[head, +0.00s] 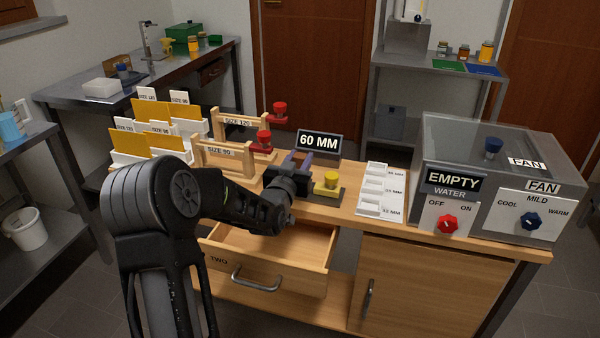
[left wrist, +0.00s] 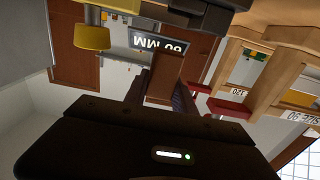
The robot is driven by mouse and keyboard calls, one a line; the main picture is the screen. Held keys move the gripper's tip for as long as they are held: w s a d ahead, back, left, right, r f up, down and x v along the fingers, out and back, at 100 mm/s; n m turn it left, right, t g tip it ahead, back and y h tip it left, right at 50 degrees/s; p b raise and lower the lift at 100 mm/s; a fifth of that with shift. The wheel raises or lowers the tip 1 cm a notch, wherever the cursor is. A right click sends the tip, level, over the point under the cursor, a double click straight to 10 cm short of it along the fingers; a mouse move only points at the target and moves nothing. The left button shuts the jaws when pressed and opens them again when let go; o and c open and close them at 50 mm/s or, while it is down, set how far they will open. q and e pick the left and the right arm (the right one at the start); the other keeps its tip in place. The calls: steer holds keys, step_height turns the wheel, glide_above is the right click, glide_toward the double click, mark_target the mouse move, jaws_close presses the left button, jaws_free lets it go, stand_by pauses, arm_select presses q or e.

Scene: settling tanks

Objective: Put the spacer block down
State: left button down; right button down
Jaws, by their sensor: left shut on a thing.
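My left gripper (head: 298,160) is over the workbench, just in front of the "60 MM" display (head: 319,143) and left of a dark device with a yellow knob (head: 331,181). It is shut on a brown block, which I take to be the spacer block (left wrist: 164,76), seen between the fingers in the left wrist view. In the head view the block is hidden by the gripper. I cannot tell whether the block touches anything beneath it. A white tray (head: 374,168) with several slots marked in MM lies to the right. My right gripper is not in view.
Wooden stands marked "SIZE 120" (head: 240,122) and "SIZE 90" (head: 222,152), with red knobs, are left of the gripper. An open drawer (head: 268,250) is below. A grey tank with a "WATER" panel (head: 447,215) fills the right end. Little bare bench top shows around the gripper.

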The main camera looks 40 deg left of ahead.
arm_select(q)
step_height(320, 180, down, 5)
steer(key=shift+r, duration=0.2)
steer(key=c, duration=1)
jaws_free()
steer(key=shift+c, duration=0.2)
